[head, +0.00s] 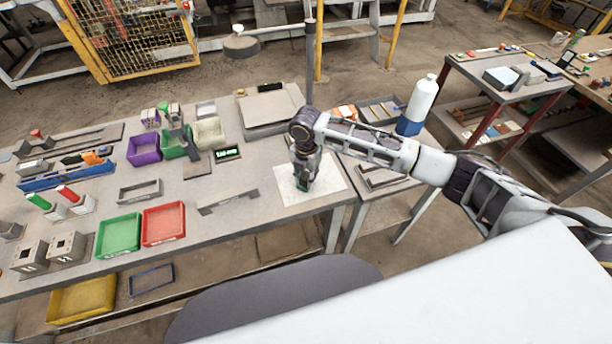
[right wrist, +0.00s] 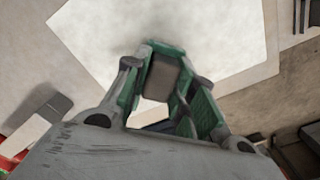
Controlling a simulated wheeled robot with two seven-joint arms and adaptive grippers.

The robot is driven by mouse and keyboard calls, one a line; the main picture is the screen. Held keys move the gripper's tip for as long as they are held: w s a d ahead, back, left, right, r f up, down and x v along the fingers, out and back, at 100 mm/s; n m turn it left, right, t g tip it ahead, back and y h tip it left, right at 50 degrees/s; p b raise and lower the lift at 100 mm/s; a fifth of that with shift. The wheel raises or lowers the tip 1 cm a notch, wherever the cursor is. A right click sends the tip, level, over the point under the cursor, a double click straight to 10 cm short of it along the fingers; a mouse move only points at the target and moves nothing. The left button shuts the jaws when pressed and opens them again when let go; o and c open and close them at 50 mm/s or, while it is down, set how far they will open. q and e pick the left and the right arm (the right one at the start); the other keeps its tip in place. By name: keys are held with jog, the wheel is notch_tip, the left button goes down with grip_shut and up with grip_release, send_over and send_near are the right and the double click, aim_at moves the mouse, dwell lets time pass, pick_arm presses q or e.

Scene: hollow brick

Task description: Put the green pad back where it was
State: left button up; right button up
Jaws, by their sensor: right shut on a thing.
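My right gripper (head: 304,180) points down over a white sheet (head: 328,176) at the table's right end. It is shut on a small green piece, which I take to be the green pad (head: 302,185); the fingers hide most of it. In the right wrist view, the gripper (right wrist: 166,62) has green surfaces at and between its fingers, around a grey-brown face. I cannot tell there where the pad ends and the fingers begin, nor whether it touches the white sheet (right wrist: 215,30). My left gripper is not in view.
Left of the sheet are a grey bracket (head: 228,201), a small display (head: 227,153), a red tray (head: 164,224) and a green tray (head: 118,235). A white bottle (head: 423,98) stands behind my right arm.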

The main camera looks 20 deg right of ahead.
aim_at(306, 176)
dwell(0.3)
jog(key=o, duration=0.9)
jog(key=shift+f, duration=0.1)
notch_tip(306, 176, up, 12)
jog(key=shift+r+b, duration=0.15)
jog(key=shift+b, duration=0.35)
